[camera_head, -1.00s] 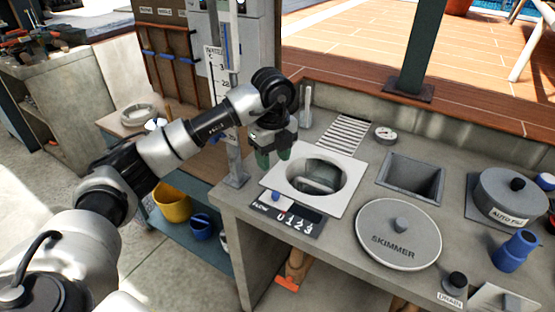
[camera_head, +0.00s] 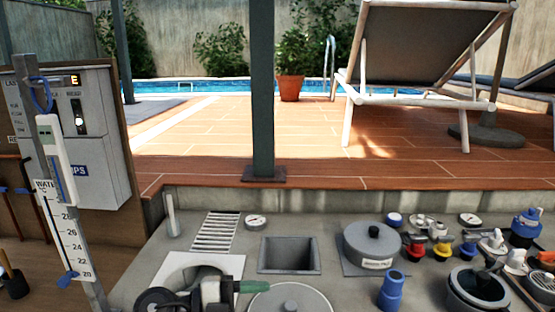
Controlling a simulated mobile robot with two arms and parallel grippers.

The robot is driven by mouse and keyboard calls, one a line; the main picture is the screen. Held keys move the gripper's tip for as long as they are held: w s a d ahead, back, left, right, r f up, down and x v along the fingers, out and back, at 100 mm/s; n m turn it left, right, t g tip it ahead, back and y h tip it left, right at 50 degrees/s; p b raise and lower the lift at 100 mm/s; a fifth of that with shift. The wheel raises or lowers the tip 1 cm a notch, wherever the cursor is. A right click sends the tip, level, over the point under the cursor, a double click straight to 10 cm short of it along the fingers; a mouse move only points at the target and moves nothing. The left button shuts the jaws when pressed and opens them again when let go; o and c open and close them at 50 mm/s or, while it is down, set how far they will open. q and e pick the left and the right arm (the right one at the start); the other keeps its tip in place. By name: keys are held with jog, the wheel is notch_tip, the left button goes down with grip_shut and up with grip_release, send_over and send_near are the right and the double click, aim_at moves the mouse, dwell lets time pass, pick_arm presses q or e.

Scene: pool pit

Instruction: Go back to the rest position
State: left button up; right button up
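My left arm comes in at the bottom edge, over the white plate (camera_head: 176,268) with the round opening. My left gripper (camera_head: 225,287) points right beside the partly cut-off grey skimmer lid (camera_head: 270,299). One green fingertip shows clearly, so its opening cannot be judged. No held thing shows at the gripper. My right gripper is not in view.
The counter has a square recess (camera_head: 289,255), a grey lidded pot (camera_head: 371,248) and a blue fitting (camera_head: 392,291). Several small valves and gauges crowd its right side. A post (camera_head: 262,90) rises behind it. A control box (camera_head: 95,135) and water gauge (camera_head: 66,228) stand left.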

pick_arm(q)
jog(key=w+a+r+n+t+y, duration=0.15)
jog(key=a+n+t+y, duration=0.4)
jog(key=n+t, duration=1)
jog(key=s+a+f+n+g+y, duration=0.2)
jog(key=s+a+f+n+y, duration=0.1)
jog(key=a+f+n+y, duration=0.25)
jog(key=s+a+f+n+g+y, duration=0.2)
jog(key=s+a+f+n+y, duration=0.1)
jog(key=a+f+n+y, duration=0.3)
jog(key=s+f+m+g, duration=0.1)
jog(key=s+f+g, duration=1.1)
jog(key=s, duration=0.6)
jog(key=s+f+x, duration=0.1)
jog(key=s+x, duration=0.2)
jog(key=x, duration=1)
jog(key=s+a+x, duration=0.1)
jog(key=s+x, duration=0.2)
jog(key=x, duration=0.9)
jog(key=s+a+f+g, duration=0.1)
jog(key=s+a+f, duration=0.2)
jog(key=s+f, duration=1.3)
jog(key=shift+f+m, duration=0.4)
jog(key=shift+c, duration=0.5)
